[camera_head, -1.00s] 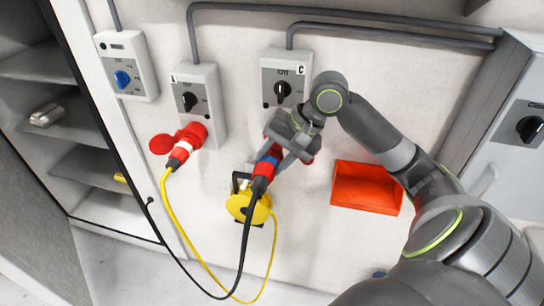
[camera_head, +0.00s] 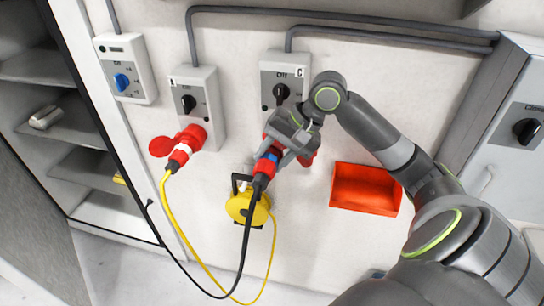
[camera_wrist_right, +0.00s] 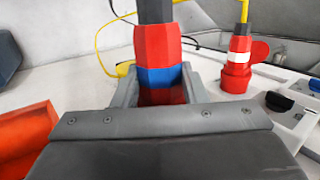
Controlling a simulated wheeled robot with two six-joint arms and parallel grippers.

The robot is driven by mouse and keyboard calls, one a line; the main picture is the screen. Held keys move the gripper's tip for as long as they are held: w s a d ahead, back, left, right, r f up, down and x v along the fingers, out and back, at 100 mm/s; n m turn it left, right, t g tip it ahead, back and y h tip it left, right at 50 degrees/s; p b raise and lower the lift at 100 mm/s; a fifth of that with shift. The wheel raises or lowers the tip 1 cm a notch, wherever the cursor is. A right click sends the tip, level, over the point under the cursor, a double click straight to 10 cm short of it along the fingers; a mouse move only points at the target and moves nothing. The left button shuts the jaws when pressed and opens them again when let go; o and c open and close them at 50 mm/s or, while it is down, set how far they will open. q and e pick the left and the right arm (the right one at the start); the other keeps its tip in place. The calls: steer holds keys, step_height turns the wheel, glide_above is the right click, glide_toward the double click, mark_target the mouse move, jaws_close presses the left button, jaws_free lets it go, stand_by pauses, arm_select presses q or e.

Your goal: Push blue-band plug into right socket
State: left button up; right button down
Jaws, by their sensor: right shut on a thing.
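The blue-band plug (camera_head: 267,163) is red with a blue ring and a black cable. My right gripper (camera_head: 284,150) is shut on it below the right switch box, marked C (camera_head: 281,82). In the right wrist view the plug (camera_wrist_right: 157,52) stands between the jaws of my right gripper (camera_wrist_right: 158,92), the blue band just above the palm plate. Red socket parts show around the gripper under box C, but the gripper hides the socket mouth, so I cannot tell how deep the plug sits. My left gripper is not in view.
A white-band plug (camera_head: 180,154) with a yellow cable sits in the left box's socket (camera_head: 194,134). A yellow cable reel (camera_head: 240,207) is below the gripper. An orange bin (camera_head: 366,190) is on the wall to the right. Both cables hang in loops.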

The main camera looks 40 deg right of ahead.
mark_target(277, 144)
steer(key=shift+w+d, duration=0.4)
steer(key=shift+d, duration=0.1)
stand_by(0.3)
steer(key=shift+p, duration=0.8)
stand_by(0.3)
steer(key=shift+w+d+p, duration=0.5)
steer(key=shift+w+d, duration=0.05)
steer(key=shift+d, duration=0.05)
stand_by(0.8)
steer(key=shift+p, duration=0.65)
stand_by(0.6)
steer(key=shift+w+d+r, duration=0.1)
steer(key=shift+w+d, duration=0.35)
stand_by(0.9)
